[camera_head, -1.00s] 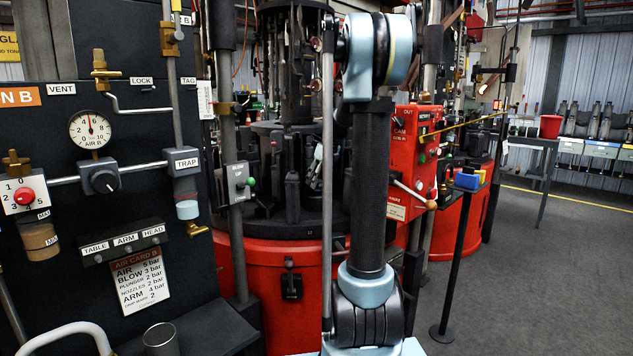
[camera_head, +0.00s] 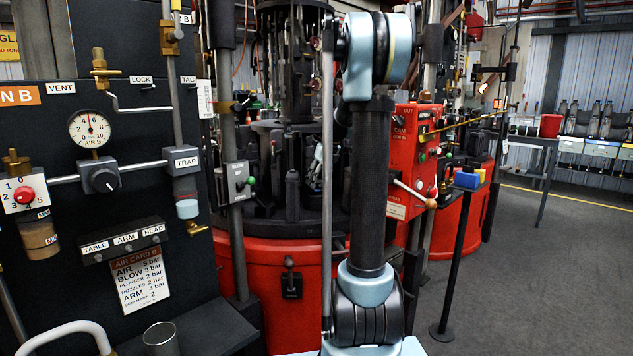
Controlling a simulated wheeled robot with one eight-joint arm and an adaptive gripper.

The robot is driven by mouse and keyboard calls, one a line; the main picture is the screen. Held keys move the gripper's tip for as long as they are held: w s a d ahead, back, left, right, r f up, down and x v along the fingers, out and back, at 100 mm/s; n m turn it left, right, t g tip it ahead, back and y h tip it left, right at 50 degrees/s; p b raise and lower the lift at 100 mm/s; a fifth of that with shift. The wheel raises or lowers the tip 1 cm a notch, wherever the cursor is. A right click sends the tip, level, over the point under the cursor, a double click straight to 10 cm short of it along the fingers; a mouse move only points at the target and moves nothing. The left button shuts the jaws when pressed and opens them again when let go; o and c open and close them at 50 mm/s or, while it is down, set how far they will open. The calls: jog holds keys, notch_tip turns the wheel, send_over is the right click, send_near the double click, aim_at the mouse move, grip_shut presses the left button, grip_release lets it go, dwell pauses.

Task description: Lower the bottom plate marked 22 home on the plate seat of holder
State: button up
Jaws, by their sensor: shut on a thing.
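The bottom plate marked 22 cannot be made out in the head view. The holder and its plate seat cannot be picked out among the dark machine parts. My upright arm link stands across the middle of the view and covers part of the machine. A small light-blue and grey part shows just left of that link, over the dark round table (camera_head: 262,222); it may belong to my wrist. My fingertips and anything between them do not show.
The dark table sits on a red machine base (camera_head: 245,280) with dark upright parts on it. A black panel (camera_head: 60,220) with gauge and valves stands at left. A red control box (camera_head: 408,165) and a thin post (camera_head: 458,255) stand at right. The grey floor (camera_head: 560,270) is open at far right.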

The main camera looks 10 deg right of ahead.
jog(key=shift+f, duration=0.55)
dwell(0.4)
jog(key=o, duration=1.4)
jog(key=v, duration=1.2)
jog(key=shift+r, duration=3.45)
